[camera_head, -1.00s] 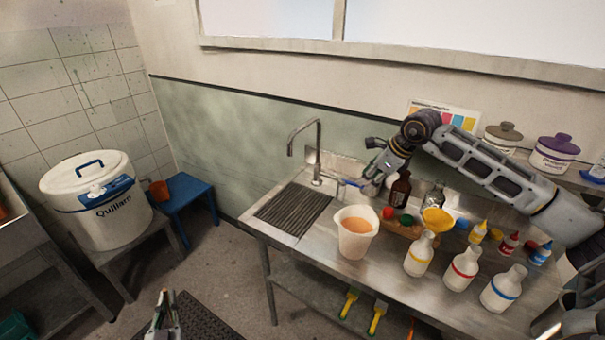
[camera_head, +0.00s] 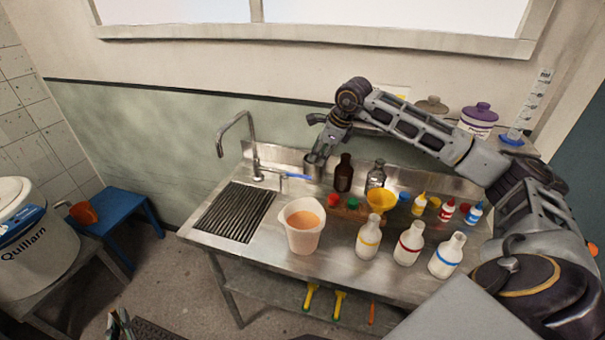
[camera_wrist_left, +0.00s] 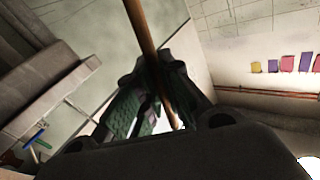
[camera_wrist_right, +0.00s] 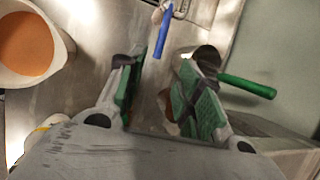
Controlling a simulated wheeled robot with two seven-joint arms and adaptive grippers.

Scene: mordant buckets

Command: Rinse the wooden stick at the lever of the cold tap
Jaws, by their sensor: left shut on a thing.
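The tap (camera_head: 250,135) is a tall arched metal spout behind the ribbed drain. Its blue lever (camera_head: 297,176) sticks out to the right; it also shows in the right wrist view (camera_wrist_right: 162,35). My right gripper (camera_head: 315,160) is just right of the lever, above the counter's back. In the right wrist view (camera_wrist_right: 162,95) its fingers are apart and empty, with the lever ahead of the gap, apart from them. My left gripper (camera_head: 118,326) is low at the left, away from the sink. In the left wrist view it is shut on the wooden stick (camera_wrist_left: 142,30).
A jug of orange liquid (camera_head: 302,240) stands right of the drain (camera_head: 235,212). A brown bottle (camera_head: 343,173) and several white bottles stand further right. A green handle (camera_wrist_right: 245,85) is beside my right finger. A blue stool (camera_head: 120,210) and white tub are left. Floor between is clear.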

